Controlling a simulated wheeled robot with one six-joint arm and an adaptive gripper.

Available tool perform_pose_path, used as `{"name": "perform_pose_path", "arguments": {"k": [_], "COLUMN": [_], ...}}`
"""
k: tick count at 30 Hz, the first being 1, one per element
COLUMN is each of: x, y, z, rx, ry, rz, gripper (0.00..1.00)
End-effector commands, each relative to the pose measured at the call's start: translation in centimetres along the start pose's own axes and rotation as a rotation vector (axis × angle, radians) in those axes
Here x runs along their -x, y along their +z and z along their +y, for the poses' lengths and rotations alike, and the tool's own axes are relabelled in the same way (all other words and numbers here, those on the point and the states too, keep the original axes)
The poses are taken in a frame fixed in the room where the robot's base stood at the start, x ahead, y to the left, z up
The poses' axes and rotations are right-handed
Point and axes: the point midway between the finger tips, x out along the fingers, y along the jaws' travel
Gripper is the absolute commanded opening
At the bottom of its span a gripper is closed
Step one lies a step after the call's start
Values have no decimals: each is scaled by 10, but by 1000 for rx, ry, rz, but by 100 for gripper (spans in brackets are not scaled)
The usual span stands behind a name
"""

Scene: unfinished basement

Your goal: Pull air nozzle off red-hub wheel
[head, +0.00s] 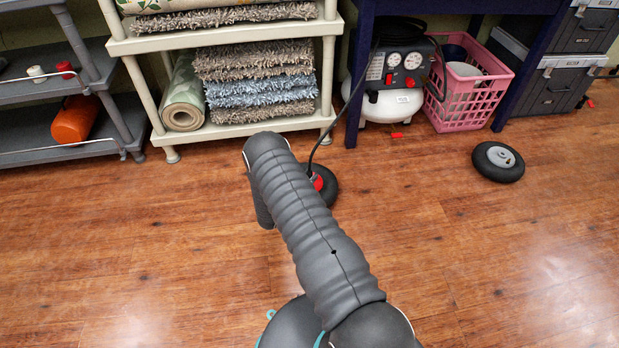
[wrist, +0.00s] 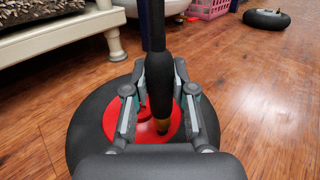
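The red-hub wheel lies flat on the wood floor, its black tyre (wrist: 84,128) around a red hub (wrist: 117,120). In the head view the wheel (head: 329,190) is partly hidden behind my arm. The air nozzle (wrist: 160,88) has a black grip and a brass-coloured end, and stands upright over the hub. Its lower end is at the hub; the exact contact is hidden. My gripper (wrist: 161,72) is above the wheel with a finger on each side of the nozzle, closed in on its black grip. My arm hides the gripper in the head view.
A black hose (head: 334,134) runs from the nozzle to a white air compressor (head: 390,103) under a blue table. A pink basket (head: 468,100) stands beside it. A grey-hub wheel (head: 498,161) lies at right. A cream shelf (head: 222,135) with rugs stands behind. The front floor is clear.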

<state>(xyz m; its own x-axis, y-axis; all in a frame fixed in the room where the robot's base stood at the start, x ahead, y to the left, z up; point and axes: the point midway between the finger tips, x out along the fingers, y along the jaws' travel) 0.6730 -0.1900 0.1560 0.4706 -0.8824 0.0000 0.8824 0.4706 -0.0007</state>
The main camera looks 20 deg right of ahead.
Motion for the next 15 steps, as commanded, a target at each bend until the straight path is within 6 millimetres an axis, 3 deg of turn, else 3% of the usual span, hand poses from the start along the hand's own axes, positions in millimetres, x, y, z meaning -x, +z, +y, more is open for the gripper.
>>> {"name": "perform_pose_path", "arguments": {"k": [1,2,5,15], "x": [0,0,0,0], "y": [0,0,0,1], "z": [0,0,0,-1], "rx": [0,0,0,0], "ry": [-1,-1,-1,-2], "rz": [0,0,0,0], "gripper": [0,22,0,0]}}
